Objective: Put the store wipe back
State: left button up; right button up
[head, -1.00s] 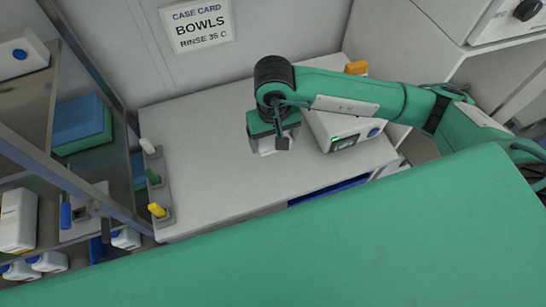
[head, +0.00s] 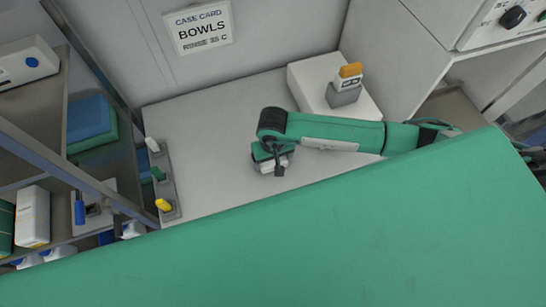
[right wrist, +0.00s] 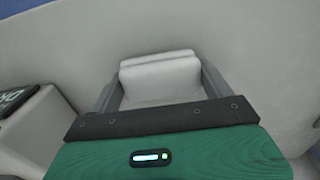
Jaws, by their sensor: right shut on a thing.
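A folded white wipe (right wrist: 160,78) sits between the two grey fingers of my right gripper (right wrist: 160,90) in the right wrist view. The fingers press on its left and right sides. In the head view my right gripper (head: 274,168) points down over the front part of the grey counter (head: 215,115), the pale wipe (head: 268,167) showing under it. I cannot tell whether the wipe touches the counter. My left gripper is not in view.
A white box (head: 312,75) with an orange-topped item (head: 348,82) stands at the counter's back right. A rack with coloured handles (head: 162,180) lines the left edge, beside shelving (head: 35,150). A large green surface (head: 330,235) fills the foreground. The counter's middle is clear.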

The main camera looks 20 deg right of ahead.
jog(key=shift+f, duration=0.15)
jog(key=o, duration=0.9)
